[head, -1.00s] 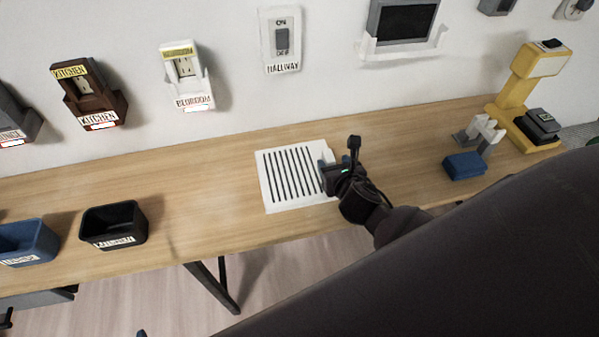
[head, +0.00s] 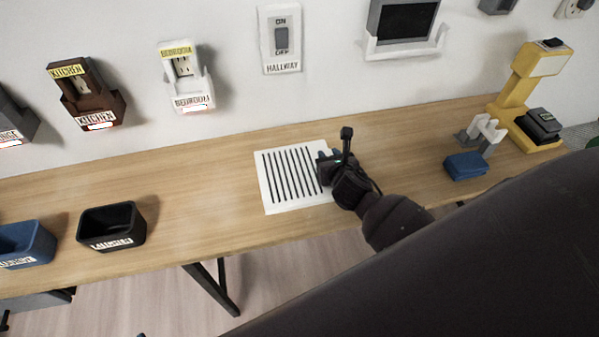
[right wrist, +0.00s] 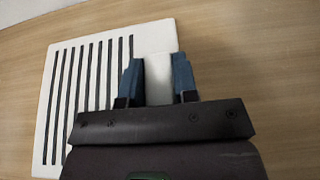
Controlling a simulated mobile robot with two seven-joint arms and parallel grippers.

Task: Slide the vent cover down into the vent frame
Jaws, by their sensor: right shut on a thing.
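The vent cover (head: 290,177) is a flat white plate with several dark slots. It lies flat on the wooden table, and in the right wrist view (right wrist: 60,110) it fills the left side. My right gripper (head: 326,168) is at its right edge, shut on a white raised tab there; the blue fingers (right wrist: 158,82) stand on both sides of the tab. The vent frame (head: 403,20) appears to be the grey-rimmed dark opening on the wall, with a white bracket along its bottom and sides. Its top is cut off. My left gripper is not in view.
The wooden table (head: 215,190) is clear around the cover. Black (head: 112,228) and blue (head: 25,245) bins stand at the left. A blue block (head: 465,166) and a yellow stand (head: 515,90) are at the right. A hallway switch (head: 281,40) and outlet holders (head: 187,78) hang on the wall.

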